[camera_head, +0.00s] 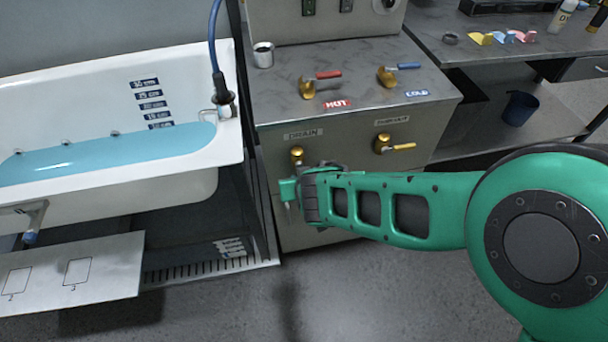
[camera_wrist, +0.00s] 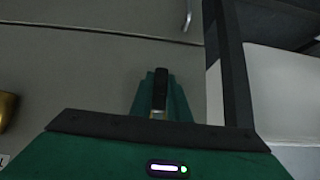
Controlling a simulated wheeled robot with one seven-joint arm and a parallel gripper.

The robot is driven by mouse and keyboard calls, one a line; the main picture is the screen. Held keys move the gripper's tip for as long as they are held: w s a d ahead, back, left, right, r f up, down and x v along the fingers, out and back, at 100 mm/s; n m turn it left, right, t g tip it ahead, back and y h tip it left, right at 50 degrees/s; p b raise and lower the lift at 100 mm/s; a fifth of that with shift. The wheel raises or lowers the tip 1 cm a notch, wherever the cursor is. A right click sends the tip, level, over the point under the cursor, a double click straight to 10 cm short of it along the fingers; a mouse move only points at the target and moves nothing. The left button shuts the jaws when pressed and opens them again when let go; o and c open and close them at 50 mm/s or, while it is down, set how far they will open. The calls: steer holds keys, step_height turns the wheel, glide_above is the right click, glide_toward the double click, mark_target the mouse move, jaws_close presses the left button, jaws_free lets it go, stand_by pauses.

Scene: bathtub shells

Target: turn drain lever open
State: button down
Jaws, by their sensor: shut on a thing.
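The brass drain valve (camera_head: 297,154) sits on the front panel of the grey cabinet, just below the DRAIN label (camera_head: 303,134). My gripper (camera_head: 289,190) is just below it, close to the panel, and hides the valve's lever from the head view. In the wrist view, my green gripper fingers (camera_wrist: 161,92) are shut on a dark, narrow handle (camera_wrist: 160,92), seemingly the drain lever. Its far end and the lever's exact angle are unclear. A piece of brass (camera_wrist: 6,108) shows at the wrist view's left edge; I cannot tell which valve it belongs to.
A second brass valve with a yellow-orange lever (camera_head: 395,145) is right of the drain valve. Red hot (camera_head: 322,76) and blue cold (camera_head: 402,67) levers are on the cabinet top (camera_head: 375,105). The bathtub (camera_head: 228,150), holding blue water, stands left. Floor in front is clear.

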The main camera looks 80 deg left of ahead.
steer(key=shift+w+d+f, duration=0.2)
steer(key=c, duration=1.8)
jaws_free()
steer(key=shift+o, duration=0.6)
steer(key=shift+r, duration=0.1)
steer(key=shift+s+r, duration=0.1)
steer(key=v, duration=1)
steer(key=shift+d+r, duration=0.2)
steer(key=shift+d, duration=0.05)
